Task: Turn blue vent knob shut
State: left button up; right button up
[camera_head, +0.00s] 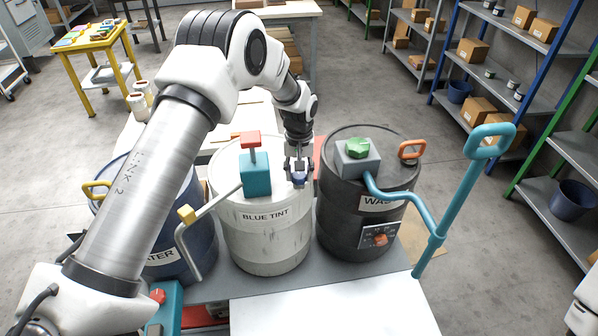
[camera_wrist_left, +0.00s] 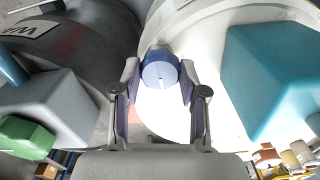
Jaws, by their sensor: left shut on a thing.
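The blue vent knob (camera_head: 299,179) is on the top of the white drum (camera_head: 262,222) labelled BLUE TINT, near its right rim. My left gripper (camera_head: 298,170) reaches down to it from above and is shut on it. In the left wrist view the round blue knob (camera_wrist_left: 160,72), with a pale mark on its face, sits between the two fingertips (camera_wrist_left: 160,82). The fingers hide part of the knob in the head view. My right gripper is not in view.
A teal block (camera_head: 255,175) with a red top stands left of the knob on the white drum. The black drum (camera_head: 338,215) stands close on the right, with a green knob (camera_head: 357,147) and a teal pump handle (camera_head: 462,190). A dark blue drum (camera_head: 190,250) stands left, partly behind my arm.

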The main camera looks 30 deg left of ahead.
aim_at(299, 175)
pick_arm(q)
jog(key=shift+s+f+m, duration=0.2)
jog(key=shift+m, duration=0.1)
jog(key=o, duration=1.1)
jog(key=shift+w, duration=0.1)
jog(key=shift+o, duration=0.2)
jog(key=shift+r, duration=0.1)
jog(key=shift+w+r, duration=0.1)
jog(key=shift+r, duration=0.2)
notch_tip(299, 175, up, 11)
jog(key=shift+r, duration=0.15)
